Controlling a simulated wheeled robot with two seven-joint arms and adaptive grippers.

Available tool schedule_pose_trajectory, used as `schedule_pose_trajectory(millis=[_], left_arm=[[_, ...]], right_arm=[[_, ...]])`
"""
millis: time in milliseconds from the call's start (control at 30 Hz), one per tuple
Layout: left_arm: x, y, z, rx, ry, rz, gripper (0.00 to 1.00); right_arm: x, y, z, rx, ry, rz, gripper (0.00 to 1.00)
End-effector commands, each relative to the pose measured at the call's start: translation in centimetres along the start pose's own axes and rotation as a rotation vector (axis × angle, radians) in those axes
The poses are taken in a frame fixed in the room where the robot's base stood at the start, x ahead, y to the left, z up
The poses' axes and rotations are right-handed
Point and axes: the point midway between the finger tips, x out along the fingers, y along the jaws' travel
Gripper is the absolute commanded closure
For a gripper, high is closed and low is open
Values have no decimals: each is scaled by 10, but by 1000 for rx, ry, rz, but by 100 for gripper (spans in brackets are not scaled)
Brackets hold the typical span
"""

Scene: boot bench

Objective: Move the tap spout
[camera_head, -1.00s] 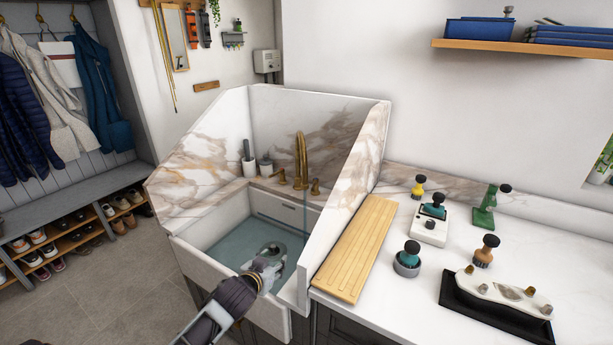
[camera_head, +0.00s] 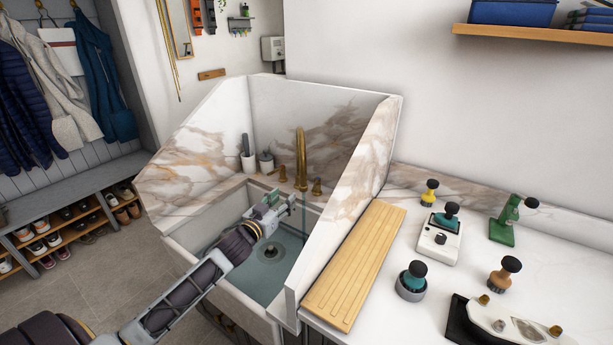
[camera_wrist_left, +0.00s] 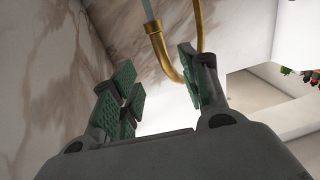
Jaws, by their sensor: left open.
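The brass tap spout (camera_head: 301,160) rises in an arch at the back of the sink, between two brass handles. My left gripper (camera_head: 279,204) reaches over the basin from the left, in front of and below the spout. It is open and empty. In the left wrist view the gripper's green-padded fingers (camera_wrist_left: 160,95) stand wide apart. There the spout's curved brass tube (camera_wrist_left: 157,50) shows beyond the fingers, close to the right one, with a pale bluish strip at its open end. I cannot tell whether finger and spout touch. My right gripper is not in view.
The sink (camera_head: 215,213) has tall marble splash walls on its sides and back. A ribbed wooden board (camera_head: 354,262) lies right of it. Several knobbed tools and a white box (camera_head: 439,238) stand on the right counter. Two small pots are left of the tap.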

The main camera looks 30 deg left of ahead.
Motion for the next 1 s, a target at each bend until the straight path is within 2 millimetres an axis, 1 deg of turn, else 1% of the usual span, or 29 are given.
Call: schedule_pose_trajectory(millis=[167, 400, 567, 767, 1000], left_arm=[[2, -1, -4, -1, 13, 8, 55], [1, -1, -4, -1, 13, 7, 55], [2, -1, -4, -1, 12, 7, 55], [8, -1, -4, -2, 12, 6, 55], [22, -1, -4, -2, 12, 7, 55]], right_arm=[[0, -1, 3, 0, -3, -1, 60], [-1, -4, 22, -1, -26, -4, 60], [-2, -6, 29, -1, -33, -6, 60], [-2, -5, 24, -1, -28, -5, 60], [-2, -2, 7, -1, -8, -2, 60]])
